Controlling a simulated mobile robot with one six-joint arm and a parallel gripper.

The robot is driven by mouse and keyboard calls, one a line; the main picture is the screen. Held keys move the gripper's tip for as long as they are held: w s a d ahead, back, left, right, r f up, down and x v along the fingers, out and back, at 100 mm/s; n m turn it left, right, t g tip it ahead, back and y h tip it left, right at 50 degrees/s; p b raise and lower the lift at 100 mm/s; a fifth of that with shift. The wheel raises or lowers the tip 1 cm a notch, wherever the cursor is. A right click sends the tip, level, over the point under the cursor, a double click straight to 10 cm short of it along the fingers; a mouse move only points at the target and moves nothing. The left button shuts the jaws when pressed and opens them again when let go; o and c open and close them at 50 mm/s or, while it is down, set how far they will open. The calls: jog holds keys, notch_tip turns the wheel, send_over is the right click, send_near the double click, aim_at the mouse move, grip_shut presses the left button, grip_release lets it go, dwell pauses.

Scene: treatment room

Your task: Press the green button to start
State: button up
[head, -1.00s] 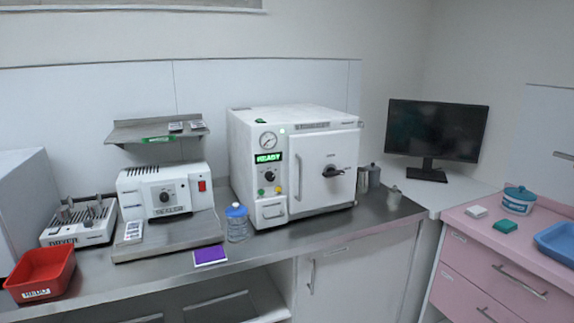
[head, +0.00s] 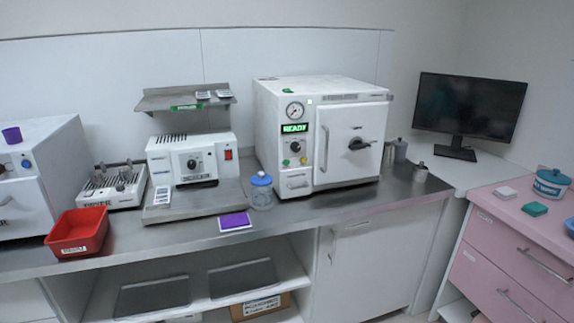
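A white autoclave (head: 270,130) stands on the steel counter, its door (head: 352,143) shut. Its front panel has a round gauge (head: 295,110), a lit green READY display (head: 294,128) and a black knob (head: 295,147). Below the knob are two small round buttons: a green button (head: 286,162) on the left and a yellowish one (head: 303,160) on the right. They are small in the picture, but nothing covers them. My gripper is not in view.
A blue-capped bottle (head: 261,192) stands just left of the autoclave's front, with a purple pad (head: 235,221) near the counter edge. A sealer (head: 190,160), a red bin (head: 77,233) and metal canisters (head: 400,150) also stand there. The counter front (head: 320,212) is mostly bare below the autoclave.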

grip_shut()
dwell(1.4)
